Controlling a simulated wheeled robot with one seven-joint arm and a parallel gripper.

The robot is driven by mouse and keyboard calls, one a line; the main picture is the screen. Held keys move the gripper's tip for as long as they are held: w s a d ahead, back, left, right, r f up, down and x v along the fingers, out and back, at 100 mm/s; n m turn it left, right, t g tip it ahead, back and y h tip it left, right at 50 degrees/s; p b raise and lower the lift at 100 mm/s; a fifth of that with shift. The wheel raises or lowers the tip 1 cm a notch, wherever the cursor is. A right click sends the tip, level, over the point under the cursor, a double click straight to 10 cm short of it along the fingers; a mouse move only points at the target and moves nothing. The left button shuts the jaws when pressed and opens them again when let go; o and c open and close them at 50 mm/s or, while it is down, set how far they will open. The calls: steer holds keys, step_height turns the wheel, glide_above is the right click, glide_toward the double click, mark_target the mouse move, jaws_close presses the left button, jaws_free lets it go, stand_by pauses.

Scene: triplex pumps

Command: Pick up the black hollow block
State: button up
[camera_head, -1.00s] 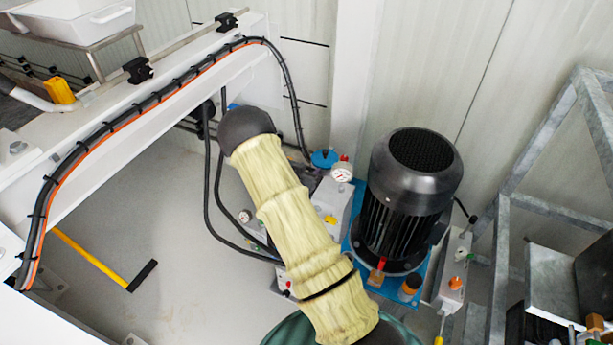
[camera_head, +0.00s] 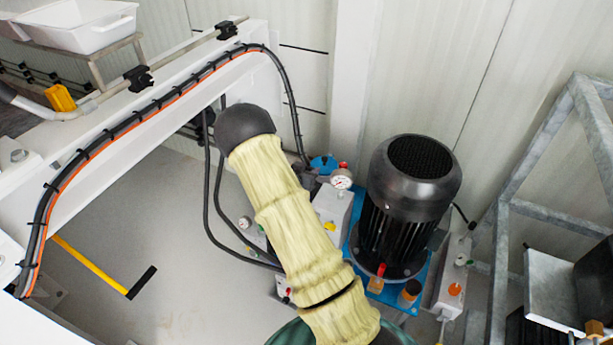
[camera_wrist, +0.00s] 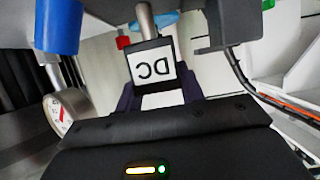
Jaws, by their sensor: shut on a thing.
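A small black block (camera_wrist: 139,53) with a white label reading "DC" upside down shows in the wrist view. It sits between the two dark fingers of my gripper (camera_wrist: 160,84), which is shut on it. A grey metal rod (camera_wrist: 145,17) shows directly above the block in the picture; I cannot tell whether they touch. The block's opening does not show from this side. In the head view, my gripper and the block are hidden behind my beige-sleeved arm.
In the wrist view, a blue cylinder (camera_wrist: 57,24) and a gauge (camera_wrist: 62,112) are close at left, and a cable (camera_wrist: 250,85) at right. In the head view, a black motor (camera_head: 405,210) stands right of my arm.

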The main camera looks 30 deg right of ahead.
step_height(320, 180, up, 7)
steer(key=shift+f+p, duration=0.15)
steer(key=shift+p, duration=0.25)
stand_by(0.4)
